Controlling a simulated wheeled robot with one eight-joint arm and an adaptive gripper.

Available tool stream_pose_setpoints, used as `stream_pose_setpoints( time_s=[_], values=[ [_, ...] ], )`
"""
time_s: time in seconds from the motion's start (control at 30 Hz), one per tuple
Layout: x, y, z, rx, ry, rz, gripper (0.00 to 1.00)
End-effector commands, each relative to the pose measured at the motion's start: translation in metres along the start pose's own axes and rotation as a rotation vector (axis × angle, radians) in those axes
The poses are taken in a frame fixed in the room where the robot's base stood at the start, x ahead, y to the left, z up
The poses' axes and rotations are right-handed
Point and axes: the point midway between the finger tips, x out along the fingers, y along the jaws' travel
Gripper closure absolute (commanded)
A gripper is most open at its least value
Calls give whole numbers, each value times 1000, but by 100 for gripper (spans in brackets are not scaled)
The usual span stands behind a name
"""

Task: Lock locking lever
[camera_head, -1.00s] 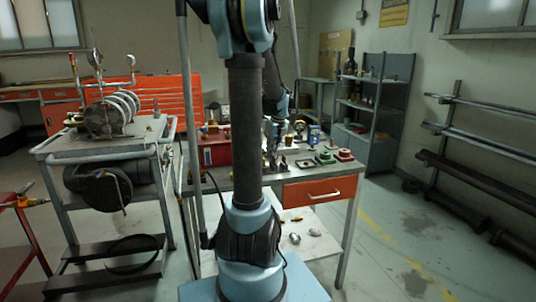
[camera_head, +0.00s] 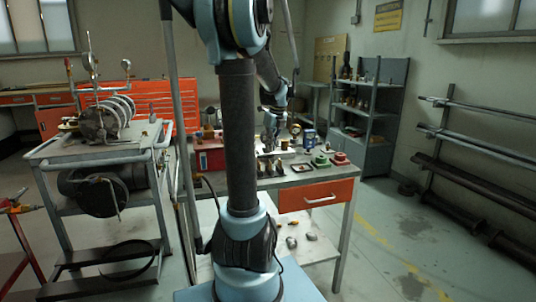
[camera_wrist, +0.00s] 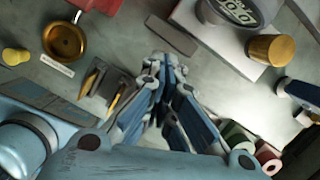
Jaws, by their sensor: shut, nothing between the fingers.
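My gripper (camera_head: 267,150) hangs over the workbench (camera_head: 255,183) in the head view, partly behind my own arm. In the wrist view my gripper (camera_wrist: 166,66) has its fingers together with nothing between them, above the grey bench top. A green round fitting (camera_head: 320,160) and a red round fitting (camera_head: 341,159) sit on the bench right of it. They also show at the lower right in the wrist view, the green one (camera_wrist: 237,135) partly hidden by a finger. I cannot pick out the locking lever in either view.
In the wrist view a brass cup (camera_wrist: 63,40) lies upper left, small tools (camera_wrist: 97,88) lie left of the fingers, and a brass cylinder (camera_wrist: 272,48) stands right. A red box (camera_head: 209,154) stands on the bench. A grey cart (camera_head: 95,148) with machinery stands left.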

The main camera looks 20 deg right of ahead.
Motion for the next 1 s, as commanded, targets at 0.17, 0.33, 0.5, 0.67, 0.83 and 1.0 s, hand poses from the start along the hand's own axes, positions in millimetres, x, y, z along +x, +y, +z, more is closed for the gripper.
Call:
stream_pose_setpoints(
  time_s=[0.17,0.33,0.5,0.67,0.83,1.0],
  values=[
    [-31,1,-1,2,1,0,100],
    [-52,0,0,1,2,1,100],
    [-63,1,-1,1,2,1,100],
    [-65,1,0,0,2,1,100],
    [-65,1,0,0,3,1,100],
    [-64,1,0,0,3,1,100]
  ],
)
